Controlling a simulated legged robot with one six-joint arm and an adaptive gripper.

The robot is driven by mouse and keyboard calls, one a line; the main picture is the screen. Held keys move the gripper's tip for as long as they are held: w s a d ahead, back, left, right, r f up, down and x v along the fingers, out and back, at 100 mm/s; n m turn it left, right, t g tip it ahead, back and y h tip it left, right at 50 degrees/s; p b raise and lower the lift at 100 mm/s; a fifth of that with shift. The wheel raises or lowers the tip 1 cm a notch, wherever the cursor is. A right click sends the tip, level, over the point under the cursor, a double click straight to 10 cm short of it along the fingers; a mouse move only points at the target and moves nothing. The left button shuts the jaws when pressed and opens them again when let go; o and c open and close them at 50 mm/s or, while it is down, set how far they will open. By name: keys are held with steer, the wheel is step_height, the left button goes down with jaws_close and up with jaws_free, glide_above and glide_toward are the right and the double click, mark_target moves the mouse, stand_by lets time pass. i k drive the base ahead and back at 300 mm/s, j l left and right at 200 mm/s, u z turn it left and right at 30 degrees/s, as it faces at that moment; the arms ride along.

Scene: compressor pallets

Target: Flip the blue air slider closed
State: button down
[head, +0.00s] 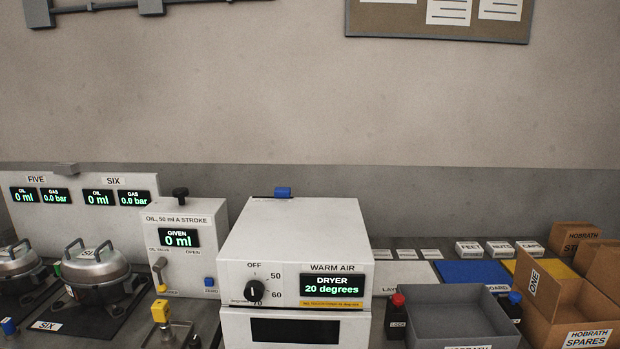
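A small blue tab (283,191) stands at the back of the top of the white dryer box (290,240), at the end of a short dark slot or bar. It looks like the air slider, but no label for it can be read, and I cannot tell whether it is open or closed. The dryer's front carries a black dial (256,290), a "WARM AIR" label and a display (333,285) reading 20 degrees. My gripper is not in view.
Left of the dryer stand an oil unit (180,225) with a blue button, a yellow-topped part (161,312) and lidded metal pots (95,270). Space above the dryer is clear.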

mark_target(280, 192)
steer(key=i+l, duration=0.3)
steer(key=l, duration=0.15)
steer(key=i+l+u, duration=0.15)
steer(key=i+l, duration=0.15)
steer(key=l, duration=0.1)
